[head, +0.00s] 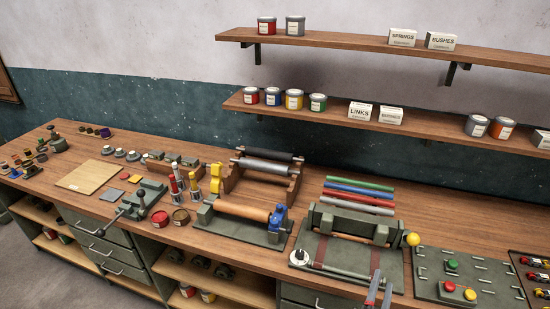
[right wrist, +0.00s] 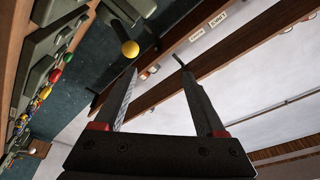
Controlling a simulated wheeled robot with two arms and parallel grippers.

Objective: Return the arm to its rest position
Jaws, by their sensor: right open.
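My right gripper (head: 379,287) shows at the bottom edge of the head view, in front of the green press-like fixture (head: 352,222) on the bench. In the right wrist view its two fingers (right wrist: 155,64) stand apart with nothing between them. The rest of my right arm is hidden below the head view's frame. My left gripper is not in view.
The wooden workbench (head: 232,250) carries a roller fixture (head: 240,209), a yellow ball knob (head: 412,239) and a green panel with buttons (head: 462,277). Two wall shelves (head: 400,124) hold cans and boxes. Open air surrounds the fingers.

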